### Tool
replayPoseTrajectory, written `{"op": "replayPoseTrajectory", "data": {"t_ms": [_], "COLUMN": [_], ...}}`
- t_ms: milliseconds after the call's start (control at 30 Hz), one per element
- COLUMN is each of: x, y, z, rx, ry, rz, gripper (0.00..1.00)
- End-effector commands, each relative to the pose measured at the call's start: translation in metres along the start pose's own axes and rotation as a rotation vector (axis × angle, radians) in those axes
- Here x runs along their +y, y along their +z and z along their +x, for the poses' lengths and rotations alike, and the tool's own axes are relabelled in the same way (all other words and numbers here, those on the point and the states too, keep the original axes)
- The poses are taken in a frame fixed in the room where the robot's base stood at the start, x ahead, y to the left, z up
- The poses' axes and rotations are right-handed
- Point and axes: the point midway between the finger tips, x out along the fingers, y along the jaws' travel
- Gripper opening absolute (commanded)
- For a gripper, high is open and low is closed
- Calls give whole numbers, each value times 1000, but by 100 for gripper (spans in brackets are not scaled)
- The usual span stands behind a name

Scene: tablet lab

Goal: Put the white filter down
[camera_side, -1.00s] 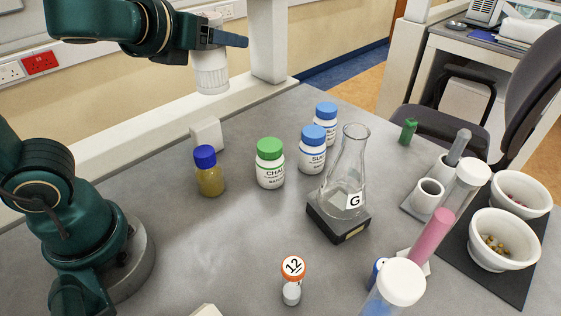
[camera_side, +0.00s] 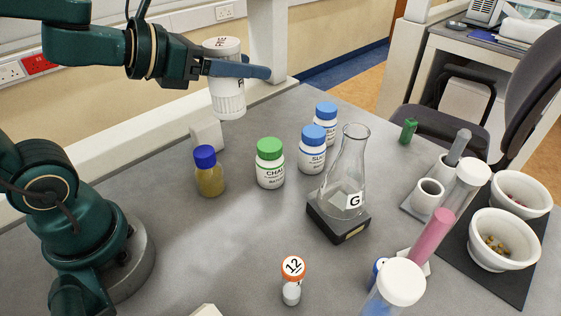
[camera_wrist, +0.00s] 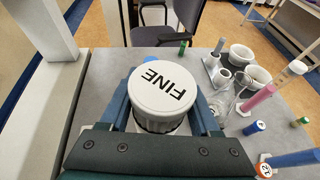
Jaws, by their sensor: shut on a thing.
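The white filter (camera_side: 228,97) is a white ribbed cylinder with dark lettering. In the wrist view its round top (camera_wrist: 162,88) reads "FINE". My gripper (camera_side: 240,69) is shut on it, with a blue-grey finger across its near side in the side view. In the wrist view the fingers stand at its left and right. The filter is held upright or nearly so, in the air above the back left part of the grey bench (camera_side: 180,250). Its far side is hidden.
Below the filter stand a white block (camera_side: 206,136), a blue-capped yellow bottle (camera_side: 209,179) and a green-capped bottle (camera_side: 270,164). Two blue-capped bottles (camera_side: 312,150) and a flask (camera_side: 346,185) on a dark base stand further right.

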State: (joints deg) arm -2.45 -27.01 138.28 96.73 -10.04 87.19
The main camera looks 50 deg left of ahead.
Motion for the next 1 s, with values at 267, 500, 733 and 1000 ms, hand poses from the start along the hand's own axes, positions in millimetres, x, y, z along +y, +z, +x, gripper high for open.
{"op": "replayPoseTrajectory", "data": {"t_ms": [267,500,733,1000], "x": [4,41,105,155], "y": [14,13,-15,-49], "z": [22,44,56,52], "rx": [35,27,13,2], "ry": [-122,-179,-154,-60], "rz": [50,70,56,25], "gripper": [3,3,3,3]}}
